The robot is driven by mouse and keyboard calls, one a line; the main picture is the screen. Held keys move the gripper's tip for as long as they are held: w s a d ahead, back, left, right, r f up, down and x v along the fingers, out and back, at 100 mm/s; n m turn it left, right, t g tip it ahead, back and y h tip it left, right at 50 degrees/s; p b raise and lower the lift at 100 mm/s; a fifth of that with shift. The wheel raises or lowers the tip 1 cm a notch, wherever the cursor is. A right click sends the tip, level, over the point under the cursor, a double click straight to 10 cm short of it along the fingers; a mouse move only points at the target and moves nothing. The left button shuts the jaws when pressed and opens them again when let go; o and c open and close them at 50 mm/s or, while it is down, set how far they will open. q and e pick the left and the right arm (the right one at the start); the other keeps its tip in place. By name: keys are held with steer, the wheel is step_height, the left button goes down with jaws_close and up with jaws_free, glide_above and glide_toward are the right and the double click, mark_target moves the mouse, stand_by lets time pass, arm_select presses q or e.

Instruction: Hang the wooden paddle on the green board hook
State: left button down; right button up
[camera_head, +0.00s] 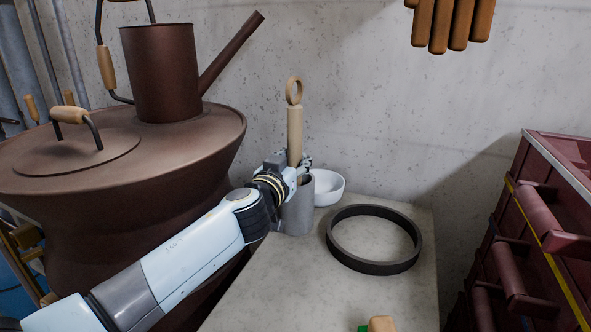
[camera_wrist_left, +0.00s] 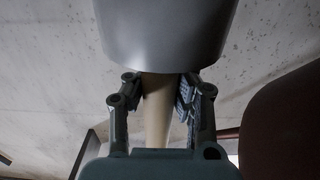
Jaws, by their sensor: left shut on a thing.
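The wooden paddle (camera_head: 295,130) is pale, with a ring at its upper end, and stands upright. My left gripper (camera_head: 296,170) is shut on its shaft just above a grey cylindrical holder (camera_head: 298,212). In the left wrist view the shaft (camera_wrist_left: 157,110) passes between the two fingers of my left gripper (camera_wrist_left: 160,98), beside the grey holder (camera_wrist_left: 165,35). The paddle's lower end is hidden, seemingly inside the holder. The green board hook cannot be made out; only a small green edge (camera_head: 363,328) shows at the bottom edge. My right gripper is out of view.
A white bowl (camera_head: 328,187) stands behind the holder and a dark ring (camera_head: 333,250) lies on the pale counter (camera_head: 290,290). A large brown vessel (camera_head: 90,185) is at left and red drawers (camera_head: 535,230) at right. A wooden piece (camera_head: 382,324) shows at the bottom.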

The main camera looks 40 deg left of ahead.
mark_target(291, 127)
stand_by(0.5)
arm_select(q)
steer(key=shift+r, duration=0.3)
step_height(291, 127, up, 7)
steer(key=p, duration=0.5)
steer(key=shift+r, duration=0.2)
step_height(291, 127, up, 9)
steer(key=p, duration=0.2)
steer(key=shift+f+p, duration=0.2)
steer(key=shift+p, duration=0.15)
steer(key=shift+r, duration=0.75)
